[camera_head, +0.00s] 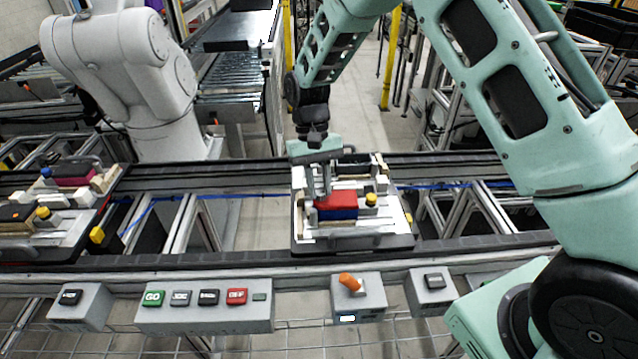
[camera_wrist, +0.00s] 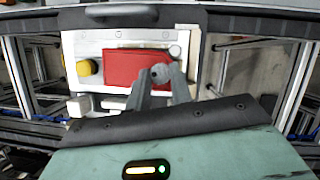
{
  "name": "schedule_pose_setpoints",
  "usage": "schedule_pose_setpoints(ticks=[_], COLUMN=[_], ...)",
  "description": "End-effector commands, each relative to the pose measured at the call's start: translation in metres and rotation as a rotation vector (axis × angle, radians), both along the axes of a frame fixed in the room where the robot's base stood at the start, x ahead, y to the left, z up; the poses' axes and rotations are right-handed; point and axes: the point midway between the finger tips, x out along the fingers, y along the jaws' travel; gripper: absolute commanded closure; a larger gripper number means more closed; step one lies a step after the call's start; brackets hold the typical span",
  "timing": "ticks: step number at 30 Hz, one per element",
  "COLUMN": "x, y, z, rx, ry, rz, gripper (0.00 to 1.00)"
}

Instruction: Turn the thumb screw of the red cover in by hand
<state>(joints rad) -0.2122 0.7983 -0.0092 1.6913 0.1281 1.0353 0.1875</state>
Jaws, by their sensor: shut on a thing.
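The red cover (camera_head: 340,200) lies on a blue block (camera_head: 337,213) in the fixture on the middle pallet. In the wrist view the red cover (camera_wrist: 123,68) fills the middle of the fixture. My gripper (camera_head: 323,196) reaches down over the left part of the cover in the head view. In the wrist view my gripper (camera_wrist: 163,73) has its fingertips close together over the cover's right part, shut on a small grey thing, apparently the thumb screw. The fingers hide most of it, so how far in it sits cannot be told.
A yellow knob (camera_head: 370,199) stands beside the cover. The pallet (camera_head: 396,241) rests on the conveyor (camera_head: 460,245). Another loaded pallet (camera_head: 75,240) stands at the left. A button box (camera_head: 205,318) and an orange switch (camera_head: 350,281) are at the front. A white robot arm (camera_head: 125,70) stands behind.

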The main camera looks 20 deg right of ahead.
Motion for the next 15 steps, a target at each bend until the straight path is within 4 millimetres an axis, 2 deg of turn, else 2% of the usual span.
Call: schedule_pose_setpoints(ticks=[10,11,12,13,15], x=[-0.0001,-0.0001,0.0,0.0,0.0], y=[0.0,0.0,0.0001,0.0001,0.0001], z=[0.0001,0.0001,0.0001,0.0001,0.0001], rx=[0.001,0.001,0.001,0.001,0.001], ry=[0.0,0.0,0.0,0.0,0.0], rz=[-0.001,-0.001,-0.001,-0.001,-0.001], gripper=[1.0,0.73,0.61,0.55,0.55])
